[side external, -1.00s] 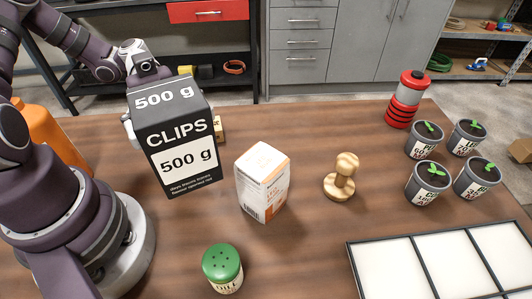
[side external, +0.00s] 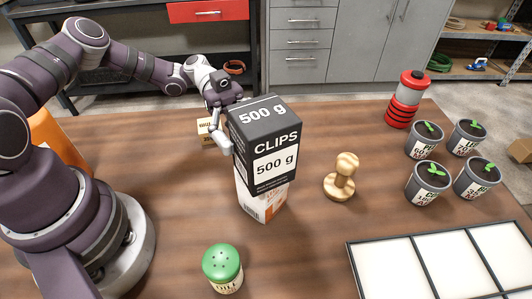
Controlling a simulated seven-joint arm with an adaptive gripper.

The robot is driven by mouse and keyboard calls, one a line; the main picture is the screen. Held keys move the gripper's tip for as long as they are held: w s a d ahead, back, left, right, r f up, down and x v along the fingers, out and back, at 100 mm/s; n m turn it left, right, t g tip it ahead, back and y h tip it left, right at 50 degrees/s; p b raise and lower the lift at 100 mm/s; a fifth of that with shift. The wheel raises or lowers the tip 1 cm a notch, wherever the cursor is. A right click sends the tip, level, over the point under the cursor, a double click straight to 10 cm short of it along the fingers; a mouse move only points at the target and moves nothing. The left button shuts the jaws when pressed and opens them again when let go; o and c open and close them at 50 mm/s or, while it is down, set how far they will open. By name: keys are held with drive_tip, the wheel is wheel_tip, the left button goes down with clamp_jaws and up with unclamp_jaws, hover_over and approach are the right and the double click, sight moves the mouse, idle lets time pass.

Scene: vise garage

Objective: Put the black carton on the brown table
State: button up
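The black carton (side external: 264,145), lettered "CLIPS 500 g", is upright and held by my gripper (side external: 228,122) from its left and far side. One finger shows at its left edge; the other is hidden behind the carton. The carton covers the upper part of a white and orange carton (side external: 262,207). I cannot tell whether the two touch. The brown table (side external: 330,240) is a wooden top, bare around several items.
A wooden stamp-like piece (side external: 341,178) stands right of the cartons, and a green-lidded shaker (side external: 222,267) in front. A small box (side external: 207,132) is behind the gripper. Potted seedlings (side external: 428,183), a red canister (side external: 407,100) and a white-panelled tray (side external: 440,262) are right. The front middle is clear.

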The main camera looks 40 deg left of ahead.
drive_tip(key=shift+o, duration=1.3)
drive_tip(key=v, duration=1.1)
drive_tip(key=s+d+r+n+g+y, duration=0.15)
drive_tip(key=s+d+n+y, duration=0.35)
drive_tip(key=d+y, duration=0.5)
drive_tip(key=s+a+r+n+t+y, duration=0.2)
drive_tip(key=a+n+t+y, duration=0.1)
drive_tip(key=a+n+t, duration=0.3)
drive_tip(key=s+a+r+n+t+y, duration=0.2)
drive_tip(key=a+n+t+y, duration=0.2)
drive_tip(key=n, duration=0.6)
drive_tip(key=shift+s+a+r+t, duration=0.25)
drive_tip(key=shift+a+r+t, duration=0.1)
drive_tip(key=shift+a+t, duration=0.75)
